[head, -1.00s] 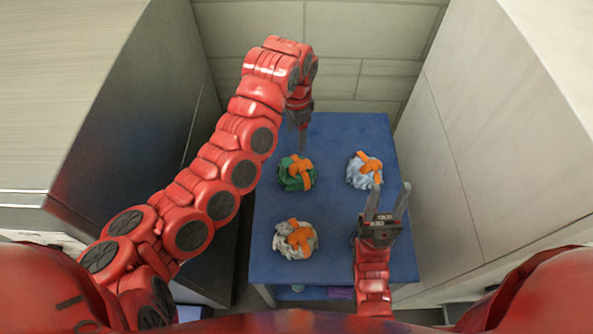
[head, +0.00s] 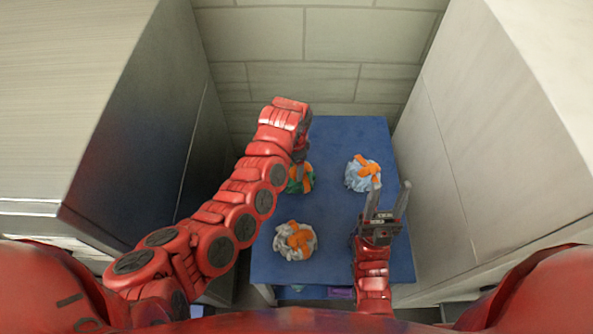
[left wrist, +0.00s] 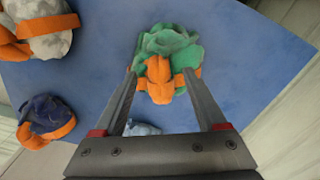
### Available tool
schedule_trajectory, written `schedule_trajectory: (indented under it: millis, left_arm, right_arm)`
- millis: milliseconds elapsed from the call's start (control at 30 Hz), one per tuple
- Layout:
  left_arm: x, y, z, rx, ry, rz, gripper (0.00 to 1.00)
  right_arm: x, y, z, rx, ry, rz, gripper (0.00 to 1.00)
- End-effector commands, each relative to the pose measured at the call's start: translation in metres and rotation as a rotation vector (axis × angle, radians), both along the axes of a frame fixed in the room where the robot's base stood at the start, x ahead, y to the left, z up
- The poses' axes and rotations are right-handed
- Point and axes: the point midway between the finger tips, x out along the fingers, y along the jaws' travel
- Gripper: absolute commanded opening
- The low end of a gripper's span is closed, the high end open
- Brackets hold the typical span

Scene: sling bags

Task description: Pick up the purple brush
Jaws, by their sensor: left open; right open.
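I cannot make out a purple brush for certain. A small purple patch (head: 340,293) shows under the table's front edge, too small to identify. A green bag with an orange strap (head: 306,178) sits on the table, partly hidden by my left arm. In the left wrist view my left gripper (left wrist: 161,72) is open, its fingers on either side of the green bag's orange strap (left wrist: 160,78), not closed on it. In the head view the left gripper (head: 300,156) is mostly hidden by its own arm. My right gripper (head: 388,190) is open and empty over the table's right side.
The blue table (head: 345,140) also bears a grey-white bag (head: 283,243) and a light blue bag (head: 357,182), both with orange. In the left wrist view a navy bag (left wrist: 40,108) lies at lower left. Walls and cabinets close in on both sides.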

Motion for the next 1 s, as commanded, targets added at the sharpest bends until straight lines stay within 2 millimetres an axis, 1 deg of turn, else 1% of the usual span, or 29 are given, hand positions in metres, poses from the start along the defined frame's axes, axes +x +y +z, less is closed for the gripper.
schedule_trajectory:
  millis: [100,267,300,367,400,567,600,700,1000]
  left_arm:
    - [-0.0011,0.0003,-0.0081,0.002,0.003,0.000,0.74]
    - [-0.0006,0.0001,-0.0090,0.000,0.001,0.001,0.74]
    - [-0.0006,0.0001,-0.0090,0.000,0.001,0.001,0.70]
    - [-0.0006,0.0001,-0.0089,0.000,0.001,0.001,0.59]
    - [-0.0005,0.0001,-0.0089,0.000,0.001,0.001,0.52]
    - [-0.0005,0.0002,-0.0087,0.000,0.001,0.001,0.23]
    - [-0.0005,0.0002,-0.0087,0.000,0.001,0.001,0.16]
    - [-0.0004,0.0002,-0.0087,0.000,0.001,0.001,0.00]
    - [-0.0004,0.0004,-0.0086,0.000,0.001,0.001,0.00]
  right_arm:
    - [0.0001,0.0000,0.0027,0.000,0.000,0.000,0.50]
    - [0.0000,0.0000,0.0018,0.000,0.000,0.000,0.50]
    - [0.0000,0.0000,0.0019,0.000,0.000,0.000,0.50]
    - [0.0000,0.0000,0.0019,0.000,0.000,0.000,0.50]
    - [0.0000,0.0000,0.0019,0.000,0.000,0.000,0.50]
    - [0.0000,0.0000,0.0019,0.000,0.000,0.000,0.50]
    - [0.0000,0.0000,0.0018,0.000,0.000,0.000,0.50]
    - [0.0000,0.0000,0.0019,0.000,0.000,0.000,0.50]
    - [0.0000,0.0000,0.0019,0.000,0.000,0.000,0.50]
